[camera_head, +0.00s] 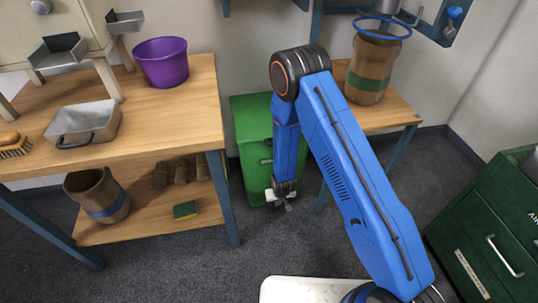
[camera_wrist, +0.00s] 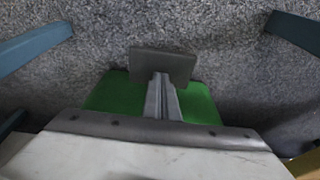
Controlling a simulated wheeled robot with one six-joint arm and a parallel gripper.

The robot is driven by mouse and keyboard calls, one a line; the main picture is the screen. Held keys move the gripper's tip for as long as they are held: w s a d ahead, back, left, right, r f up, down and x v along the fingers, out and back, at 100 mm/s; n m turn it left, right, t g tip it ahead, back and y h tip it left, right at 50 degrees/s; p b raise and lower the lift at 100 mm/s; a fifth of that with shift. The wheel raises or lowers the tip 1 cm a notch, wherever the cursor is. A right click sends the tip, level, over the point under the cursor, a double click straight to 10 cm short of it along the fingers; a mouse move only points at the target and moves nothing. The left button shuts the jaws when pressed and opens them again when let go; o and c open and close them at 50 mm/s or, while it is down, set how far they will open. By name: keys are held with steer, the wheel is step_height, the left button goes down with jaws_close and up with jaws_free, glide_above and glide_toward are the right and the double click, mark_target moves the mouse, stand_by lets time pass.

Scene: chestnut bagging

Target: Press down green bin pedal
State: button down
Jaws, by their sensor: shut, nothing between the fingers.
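The green bin (camera_head: 251,118) stands on the floor between the two wooden tables, partly hidden behind my blue arm. In the wrist view its green body (camera_wrist: 203,101) shows on both sides of my fingers. The pedal (camera_wrist: 178,62), a flat dark grey plate, sticks out from the bin over the carpet. My gripper (camera_head: 287,204) is low in front of the bin and points down. In the wrist view my gripper (camera_wrist: 161,80) is shut and empty, its tips overlapping the pedal's near edge. I cannot tell whether they touch it.
Blue table legs (camera_head: 222,198) stand left of the bin and to its right (camera_head: 392,162). The left table (camera_head: 170,105) holds a purple bucket (camera_head: 161,62) and a metal tray (camera_head: 83,124). A dark green cabinet (camera_head: 490,235) stands at the right. Carpet before the bin is clear.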

mark_target(277, 208)
steer(key=shift+f, duration=0.1)
steer(key=shift+s+d+x, duration=0.1)
steer(key=shift+s+x, duration=0.1)
steer(key=shift+x, duration=0.75)
steer(key=shift+s+d+x, duration=0.1)
steer(key=shift+s+x, duration=0.15)
steer(key=shift+x, duration=0.75)
steer(key=shift+s+x, duration=0.2)
steer(key=shift+x, duration=0.75)
steer(key=shift+f, duration=0.15)
steer(key=shift+w+a+r+v, duration=0.1)
steer(key=shift+w+v, duration=0.25)
steer(key=shift+v, duration=1.15)
steer(key=shift+w+a+r+v, duration=0.1)
steer(key=shift+w+v, duration=0.2)
steer(key=shift+v, duration=1.15)
steer(key=shift+w+a+r+v, duration=0.1)
steer(key=shift+w+v, duration=0.25)
steer(key=shift+v, duration=1.15)
